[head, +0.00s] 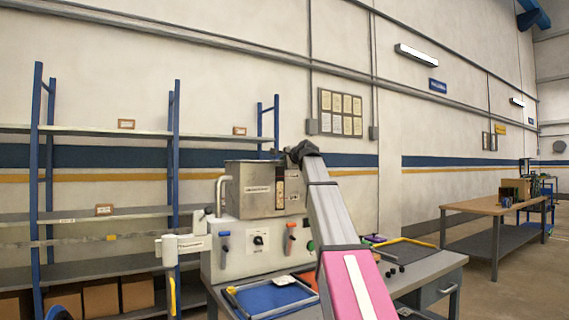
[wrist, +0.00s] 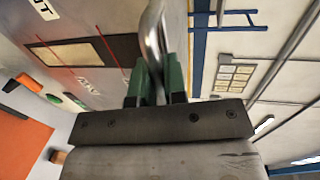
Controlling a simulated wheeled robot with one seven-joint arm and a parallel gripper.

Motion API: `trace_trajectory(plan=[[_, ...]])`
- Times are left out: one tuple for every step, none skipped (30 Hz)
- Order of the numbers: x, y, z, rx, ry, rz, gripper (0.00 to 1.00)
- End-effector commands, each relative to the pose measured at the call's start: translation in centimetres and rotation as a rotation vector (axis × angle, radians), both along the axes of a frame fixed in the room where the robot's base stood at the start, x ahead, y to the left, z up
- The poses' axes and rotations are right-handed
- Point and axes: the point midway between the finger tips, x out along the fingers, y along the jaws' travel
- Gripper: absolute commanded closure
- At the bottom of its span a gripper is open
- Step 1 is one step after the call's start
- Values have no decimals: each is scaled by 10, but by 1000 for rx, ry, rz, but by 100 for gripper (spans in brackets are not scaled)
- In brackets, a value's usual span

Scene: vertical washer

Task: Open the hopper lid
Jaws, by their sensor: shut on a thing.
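The hopper (head: 258,190) is a grey metal box on top of the washer (head: 240,250), in the middle of the head view. Its top edge looks level, but I cannot tell the lid's exact state. In the wrist view, my gripper (wrist: 158,80) has its green fingers shut on a shiny curved metal handle (wrist: 152,30). The handle runs upward from between the fingers. A grey labelled surface with a dark window (wrist: 85,52) lies left of the fingers. In the head view my arm reaches the hopper's upper right corner; it hides the fingers and handle there.
A blue tray (head: 268,297) lies on the bench before the washer. A yellow-edged tray (head: 405,250) lies to the right of my arm. Blue-post shelves (head: 100,216) stand at the left. A wooden-topped table (head: 480,205) stands far right, with open floor before it.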

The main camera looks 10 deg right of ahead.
Motion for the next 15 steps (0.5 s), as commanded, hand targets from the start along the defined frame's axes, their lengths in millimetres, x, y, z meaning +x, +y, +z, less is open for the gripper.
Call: trace_trajectory(plan=[[0, 0, 1, -1, 4, 1, 100], [0, 0, 2, -2, 7, 1, 100], [0, 0, 3, -5, 13, 1, 100], [0, 0, 4, -8, 19, 1, 100], [1, 0, 5, -11, 26, 0, 100], [1, 0, 7, -17, 39, 1, 100], [1, 0, 9, -21, 49, 1, 100], [2, 0, 12, -25, 62, 1, 100], [2, 0, 15, -34, 81, 1, 100], [3, 0, 19, -41, 97, 1, 100], [3, 0, 22, -49, 113, 0, 100], [4, 0, 27, -58, 140, 1, 100], [5, 0, 30, -68, 161, 0, 100], [6, 1, 34, -77, 184, 1, 100], [7, 1, 39, -90, 215, 0, 100]])
